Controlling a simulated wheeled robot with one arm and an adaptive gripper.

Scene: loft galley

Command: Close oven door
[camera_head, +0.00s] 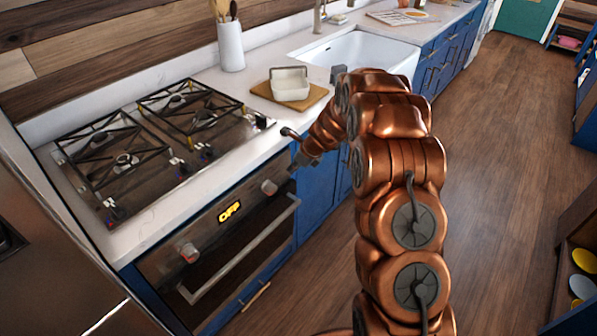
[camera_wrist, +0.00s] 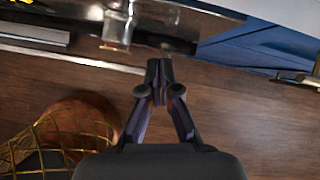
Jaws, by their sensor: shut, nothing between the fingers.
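The oven (camera_head: 230,212) is set under the counter, with a lit "OFF" display, two knobs and a long metal handle (camera_head: 240,252). Its dark door sits below the control panel and looks shut or nearly shut; I cannot tell if a small gap remains. In the wrist view, a knob (camera_wrist: 117,25) and the pale bar of the handle (camera_wrist: 70,58) show at the upper left. My gripper (camera_head: 298,164) is by the counter's front edge, near the oven's right end. In the wrist view my gripper (camera_wrist: 158,72) is shut and empty, its tips beside the handle's right end.
Blue cabinets (camera_head: 322,200) adjoin the oven on the right. The wooden floor (camera_head: 490,130) is clear on the right.

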